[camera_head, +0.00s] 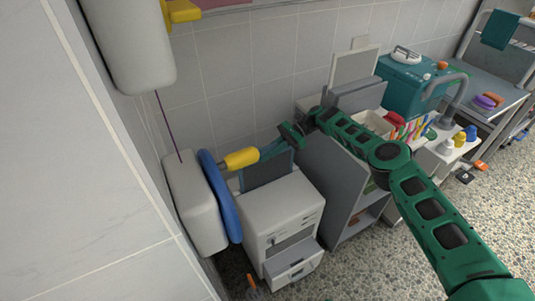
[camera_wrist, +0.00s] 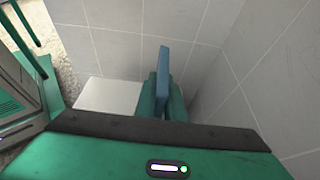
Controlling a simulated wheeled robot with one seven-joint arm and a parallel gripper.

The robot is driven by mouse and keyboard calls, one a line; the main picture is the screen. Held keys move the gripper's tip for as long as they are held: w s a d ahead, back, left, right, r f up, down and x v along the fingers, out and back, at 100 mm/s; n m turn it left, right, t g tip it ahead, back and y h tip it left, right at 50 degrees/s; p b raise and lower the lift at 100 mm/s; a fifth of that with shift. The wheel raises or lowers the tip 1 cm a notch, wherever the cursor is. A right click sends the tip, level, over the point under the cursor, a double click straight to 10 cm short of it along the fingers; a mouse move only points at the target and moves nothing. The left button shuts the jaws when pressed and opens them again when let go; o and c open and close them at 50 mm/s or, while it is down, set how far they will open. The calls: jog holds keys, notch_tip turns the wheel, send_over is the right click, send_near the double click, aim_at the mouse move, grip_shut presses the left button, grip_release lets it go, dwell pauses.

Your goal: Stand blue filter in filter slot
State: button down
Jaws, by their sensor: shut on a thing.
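My gripper (camera_head: 288,138) is shut on the blue filter. In the wrist view the filter (camera_wrist: 164,72) is a thin blue slab seen nearly edge-on, upright between my teal fingers (camera_wrist: 163,100). A dark grey-blue panel (camera_head: 266,170) stands at the back of that cabinet. I cannot make out the filter slot clearly in either view.
The cabinet's lower drawer (camera_head: 292,265) is pulled out. A grey shelf unit (camera_head: 333,188) is on the right. Tiled walls are close.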

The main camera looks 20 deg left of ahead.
dwell(0.3)
jog(key=c, duration=1.8)
grip_release()
jog(key=shift+o, duration=0.2)
jog(key=shift+w+r, duration=0.1)
jog(key=shift+r, duration=0.45)
jog(key=r, duration=0.3)
jog(key=shift+s+a+r, duration=0.15)
jog(key=shift+s+a, duration=0.05)
jog(key=s+a+r, duration=0.5)
jog(key=s+r, duration=0.1)
jog(key=s, duration=0.4)
jog(key=shift+r, duration=0.3)
